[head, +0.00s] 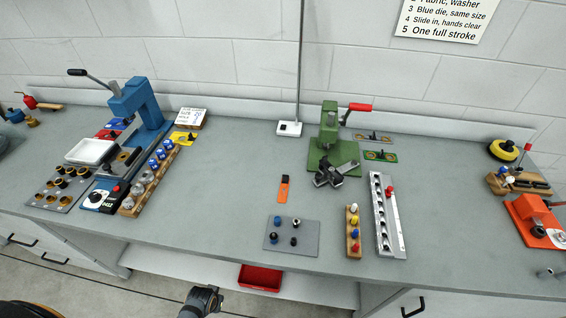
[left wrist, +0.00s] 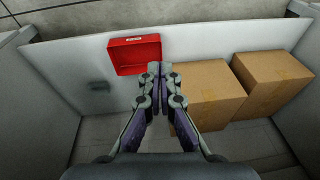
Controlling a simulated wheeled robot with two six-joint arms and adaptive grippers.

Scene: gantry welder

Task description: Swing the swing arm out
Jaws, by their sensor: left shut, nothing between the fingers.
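A blue gantry-shaped machine (head: 142,100) stands at the left of the bench, with a dark-handled lever (head: 95,78) reaching up to the left. A green press (head: 328,130) with a red handle (head: 358,107) stands near the middle; dark jaw-like parts (head: 335,173) sit at its front. I cannot tell which part is the swing arm. My left gripper (left wrist: 154,70) is shut and empty in the left wrist view, below bench height and apart from both machines. A grey part of my arm shows at the bottom of the head view. My right gripper is not in view.
A red bin (left wrist: 137,54) and cardboard boxes (left wrist: 205,92) sit on the low shelf ahead of my left gripper. On the bench (head: 225,180) are a white tray (head: 92,151), a peg plate (head: 290,238) and a slotted rail (head: 388,215). The bench middle-left is clear.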

